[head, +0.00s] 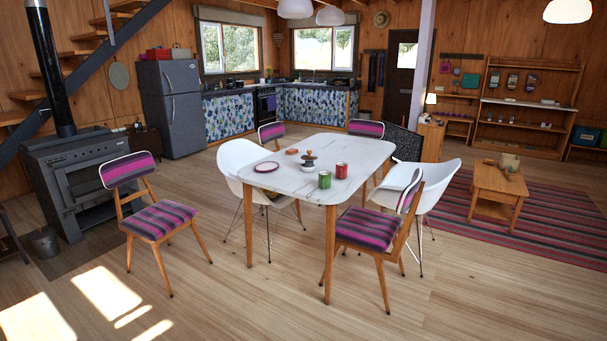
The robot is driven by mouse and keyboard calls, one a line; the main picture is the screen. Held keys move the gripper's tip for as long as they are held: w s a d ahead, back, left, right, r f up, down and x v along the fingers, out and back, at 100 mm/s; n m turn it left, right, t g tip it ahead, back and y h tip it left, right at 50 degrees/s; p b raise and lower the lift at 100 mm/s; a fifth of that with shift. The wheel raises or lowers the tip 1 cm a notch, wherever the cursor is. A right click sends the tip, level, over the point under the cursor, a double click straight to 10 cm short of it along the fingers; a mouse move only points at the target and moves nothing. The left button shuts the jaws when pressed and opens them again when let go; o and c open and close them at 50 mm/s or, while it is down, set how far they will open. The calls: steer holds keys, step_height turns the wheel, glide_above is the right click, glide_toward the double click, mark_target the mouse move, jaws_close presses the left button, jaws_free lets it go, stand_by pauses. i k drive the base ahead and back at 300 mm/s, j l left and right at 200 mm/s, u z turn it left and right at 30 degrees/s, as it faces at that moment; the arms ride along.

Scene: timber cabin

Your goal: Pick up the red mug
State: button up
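The red mug (341,171) stands upright on the white-topped dining table (310,182), right of the table's middle. A green mug (324,180) stands just to its left and a little nearer to me. My gripper does not show in the head view, so its state and its distance from the mug cannot be seen.
On the table are a plate (266,167) and several small items. White chairs (240,158) and striped chairs (157,219) stand around it. A black stove (85,180) is at left. The floor (220,290) in front is clear.

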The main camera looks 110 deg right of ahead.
mark_target(341, 168)
steer(key=z, duration=1.75)
